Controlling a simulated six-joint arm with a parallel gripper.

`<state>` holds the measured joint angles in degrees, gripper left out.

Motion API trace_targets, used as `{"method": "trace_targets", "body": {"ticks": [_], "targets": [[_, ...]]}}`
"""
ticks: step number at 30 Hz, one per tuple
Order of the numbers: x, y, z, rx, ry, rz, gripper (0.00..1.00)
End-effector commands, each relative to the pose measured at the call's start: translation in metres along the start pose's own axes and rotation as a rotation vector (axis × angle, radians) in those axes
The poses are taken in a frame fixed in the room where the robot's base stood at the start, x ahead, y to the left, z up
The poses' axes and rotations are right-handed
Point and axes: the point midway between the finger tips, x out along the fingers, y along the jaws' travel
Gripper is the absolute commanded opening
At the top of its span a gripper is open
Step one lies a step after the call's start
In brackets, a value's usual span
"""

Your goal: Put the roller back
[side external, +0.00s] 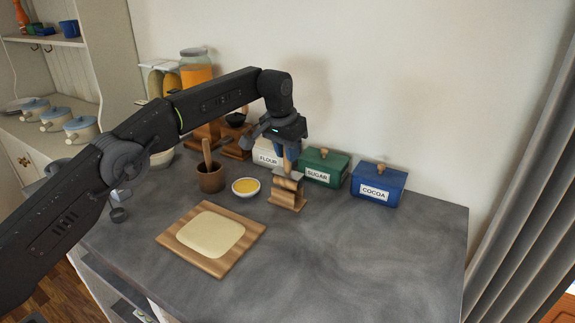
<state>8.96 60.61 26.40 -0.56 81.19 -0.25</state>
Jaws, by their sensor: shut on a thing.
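My gripper (289,153) points down over a small wooden stand (287,203) near the back of the counter. It is shut on the wooden roller (288,184), which is at the top of the stand, partly hidden by the gripper. I cannot tell whether the roller rests fully in the stand. A wooden board (172,239) with flattened pale dough (211,233) lies at the front left of the stand.
A white flour box (267,158), green sugar box (323,168) and blue cocoa box (377,184) line the back, close to the stand. A bowl of yellow liquid (246,187) and a wooden mortar (210,178) stand left. The counter's right side is clear.

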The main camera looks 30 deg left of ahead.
Motion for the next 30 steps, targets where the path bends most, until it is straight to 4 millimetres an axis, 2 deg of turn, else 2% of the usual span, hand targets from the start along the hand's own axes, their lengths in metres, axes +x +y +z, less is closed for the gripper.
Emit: {"method": "trace_targets", "body": {"ticks": [11,20,30], "targets": [[0.038,0.000,0.008,0.000,0.000,0.000,0.00],[0.039,0.000,0.008,0.000,0.001,0.000,0.00],[0.051,0.000,0.011,0.000,-0.003,-0.001,0.00]]}}
